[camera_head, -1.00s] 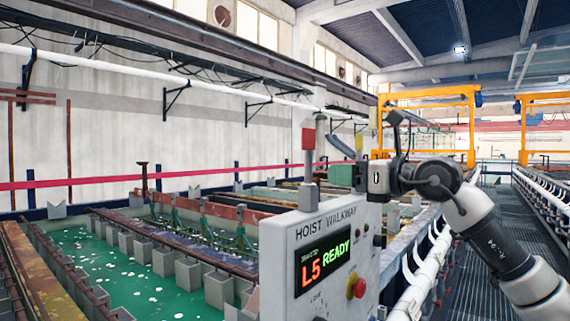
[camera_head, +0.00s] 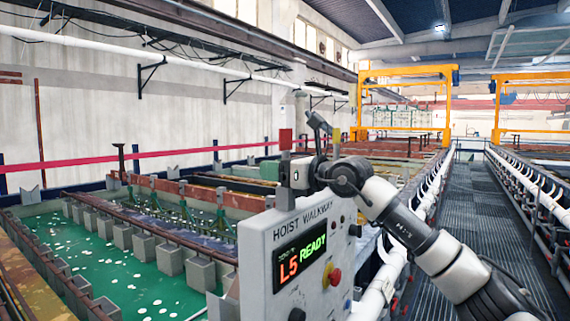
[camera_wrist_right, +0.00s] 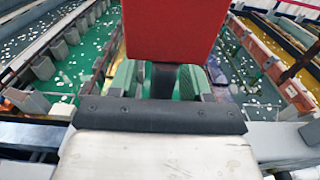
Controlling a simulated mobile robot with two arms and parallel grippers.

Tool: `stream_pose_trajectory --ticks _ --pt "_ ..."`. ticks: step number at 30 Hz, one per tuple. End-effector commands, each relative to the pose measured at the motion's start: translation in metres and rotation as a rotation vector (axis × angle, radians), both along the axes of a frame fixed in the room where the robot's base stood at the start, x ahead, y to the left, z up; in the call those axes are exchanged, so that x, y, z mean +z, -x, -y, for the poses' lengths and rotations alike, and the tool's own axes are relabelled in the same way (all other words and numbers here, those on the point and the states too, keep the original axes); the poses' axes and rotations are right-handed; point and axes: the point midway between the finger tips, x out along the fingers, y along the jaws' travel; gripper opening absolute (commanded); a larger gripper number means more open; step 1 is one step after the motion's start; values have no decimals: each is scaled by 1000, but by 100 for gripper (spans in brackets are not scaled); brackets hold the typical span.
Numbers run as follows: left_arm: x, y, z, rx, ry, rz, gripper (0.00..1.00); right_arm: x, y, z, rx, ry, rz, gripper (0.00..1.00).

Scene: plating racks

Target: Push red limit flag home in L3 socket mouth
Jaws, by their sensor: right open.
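The red limit flag (camera_head: 285,137) stands upright above the hoist walkway console in the head view. It fills the top middle of the right wrist view (camera_wrist_right: 175,28), with a dark stem (camera_wrist_right: 163,80) below it. My right gripper (camera_head: 269,170) is open, with its green fingers level with the post under the flag. In the wrist view the fingers (camera_wrist_right: 160,84) lie on either side of the stem; contact cannot be made out. The L3 socket mouth cannot be made out. My left gripper is out of view.
The console (camera_head: 305,255) shows "L5 READY" and carries a red knob (camera_head: 334,277). Green tanks (camera_head: 130,265) with rails and grey blocks lie to the left. White pipes (camera_head: 385,270) and a grated walkway (camera_head: 480,220) run along the right. Yellow gantries (camera_head: 405,71) stand far back.

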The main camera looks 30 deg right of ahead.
Motion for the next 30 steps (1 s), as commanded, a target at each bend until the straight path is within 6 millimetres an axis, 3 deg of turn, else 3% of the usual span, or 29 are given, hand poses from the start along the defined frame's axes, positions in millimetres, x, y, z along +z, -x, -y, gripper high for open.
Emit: stream_pose_trajectory --ticks 2,9,12,22,30 --pt "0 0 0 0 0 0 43 0 0 0 0 0 0 48" --pt "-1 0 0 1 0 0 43 0 0 0 0 -1 0 11" --pt "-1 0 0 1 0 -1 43 0 0 0 0 -1 0 0" --pt "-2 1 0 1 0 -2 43 6 1 0 1 -2 5 0" --pt "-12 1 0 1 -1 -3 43 55 1 -1 3 -4 8 0"
